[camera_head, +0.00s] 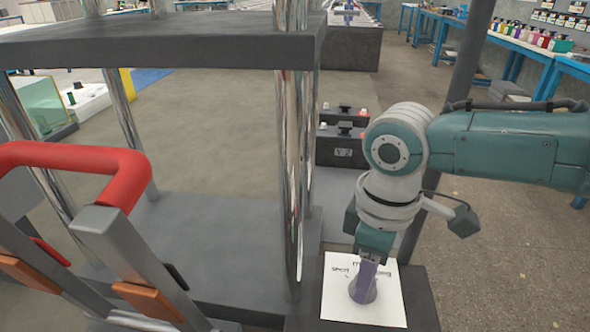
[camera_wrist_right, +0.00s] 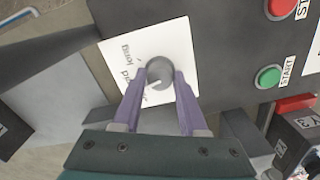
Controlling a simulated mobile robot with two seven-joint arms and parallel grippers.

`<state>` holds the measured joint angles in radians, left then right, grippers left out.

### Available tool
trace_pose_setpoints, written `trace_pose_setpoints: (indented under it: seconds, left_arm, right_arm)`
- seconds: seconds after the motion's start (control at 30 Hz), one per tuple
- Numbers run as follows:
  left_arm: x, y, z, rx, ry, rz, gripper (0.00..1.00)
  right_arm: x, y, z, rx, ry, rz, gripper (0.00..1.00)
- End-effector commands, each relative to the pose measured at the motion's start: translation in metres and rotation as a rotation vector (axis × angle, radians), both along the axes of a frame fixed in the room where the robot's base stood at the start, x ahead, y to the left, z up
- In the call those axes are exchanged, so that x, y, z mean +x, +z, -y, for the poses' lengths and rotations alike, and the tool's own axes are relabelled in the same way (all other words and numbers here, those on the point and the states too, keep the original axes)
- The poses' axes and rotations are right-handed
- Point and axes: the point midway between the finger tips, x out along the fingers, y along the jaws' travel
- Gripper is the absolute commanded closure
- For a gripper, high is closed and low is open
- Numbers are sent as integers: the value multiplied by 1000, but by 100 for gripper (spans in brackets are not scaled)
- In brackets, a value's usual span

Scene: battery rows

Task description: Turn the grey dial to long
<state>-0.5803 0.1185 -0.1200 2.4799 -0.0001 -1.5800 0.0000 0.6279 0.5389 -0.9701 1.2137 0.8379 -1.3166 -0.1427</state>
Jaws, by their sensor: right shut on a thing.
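The grey dial (camera_wrist_right: 160,71) stands on a white label plate (camera_head: 336,305). The plate has printed words around the dial. "Short" reads on the left of the dial in the head view, and "long" reads at the upper left in the wrist view; the middle word is partly hidden. My right gripper (camera_head: 364,285) reaches down from above with its purple fingers on either side of the dial, shut on it. A small pale mark shows at the dial's lower left in the wrist view; I cannot tell for sure which word it points to. My left gripper is not in view.
A chrome post (camera_head: 291,180) stands close left of my right gripper. A red handle (camera_head: 75,157) fills the left foreground.

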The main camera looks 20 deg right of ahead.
Motion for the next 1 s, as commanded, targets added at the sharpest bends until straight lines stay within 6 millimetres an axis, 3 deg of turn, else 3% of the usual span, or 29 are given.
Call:
trace_pose_setpoints:
  seconds: [0.03,0.4,1.0]
  left_arm:
    - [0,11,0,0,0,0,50]
    - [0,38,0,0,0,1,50]
    - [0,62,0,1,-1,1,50]
  right_arm:
    - [-1,5,-2,3,-46,-4,100]
    - [-1,4,-2,3,-398,-4,100]
    - [0,2,-2,3,-895,-1,100]
